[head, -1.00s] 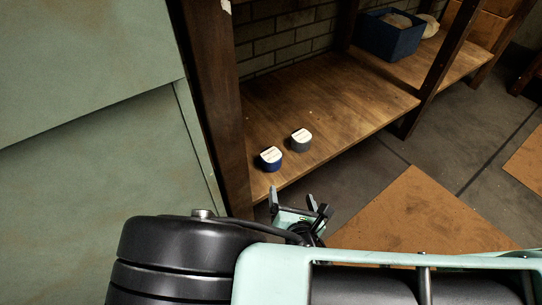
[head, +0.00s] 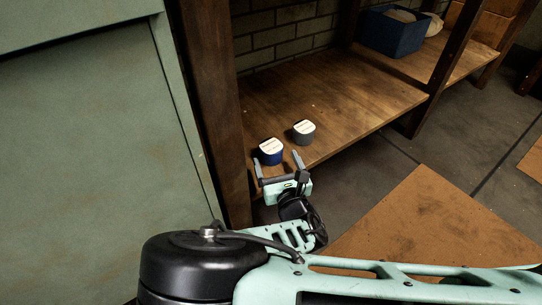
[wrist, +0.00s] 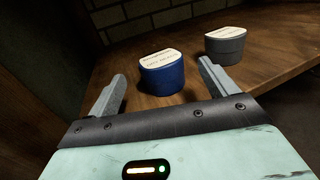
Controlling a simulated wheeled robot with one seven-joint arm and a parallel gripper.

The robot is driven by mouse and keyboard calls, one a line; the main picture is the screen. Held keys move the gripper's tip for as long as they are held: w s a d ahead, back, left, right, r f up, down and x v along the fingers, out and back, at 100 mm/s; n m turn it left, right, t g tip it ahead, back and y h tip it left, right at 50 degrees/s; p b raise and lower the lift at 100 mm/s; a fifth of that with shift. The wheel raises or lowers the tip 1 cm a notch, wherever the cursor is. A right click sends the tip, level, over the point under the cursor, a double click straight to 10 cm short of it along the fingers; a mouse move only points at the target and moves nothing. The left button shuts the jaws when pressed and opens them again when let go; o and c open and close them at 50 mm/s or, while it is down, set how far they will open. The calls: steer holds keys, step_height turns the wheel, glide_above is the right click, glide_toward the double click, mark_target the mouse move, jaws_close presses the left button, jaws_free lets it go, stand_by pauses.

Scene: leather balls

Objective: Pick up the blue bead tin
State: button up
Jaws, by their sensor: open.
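The blue bead tin (head: 271,153) with a white lid stands upright near the front left corner of the wooden shelf (head: 340,105). In the wrist view the blue tin (wrist: 162,76) sits ahead of my gripper, in the gap between the two fingers. My gripper (head: 278,160) is open and empty, at the shelf's front edge just short of the tin. In the wrist view its fingertips (wrist: 161,70) lie to either side of the tin's front, apart from it as far as I can tell.
A similar grey tin (head: 303,133) stands just behind and right of the blue one. A dark wooden post (head: 212,110) rises close on the left, beside a green cabinet (head: 100,150). A blue bin (head: 393,34) stands farther back right. The middle of the shelf is clear.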

mark_target(271, 146)
steer(key=b+x, duration=0.2)
steer(key=x, duration=0.3)
steer(key=shift+w+f+b, duration=0.1)
steer(key=shift+w+b, duration=0.25)
steer(key=shift+w, duration=0.05)
steer(key=shift+w+a, duration=0.15)
steer(key=shift+w, duration=0.15)
steer(key=shift+c, duration=0.4)
steer(key=c, duration=1.1)
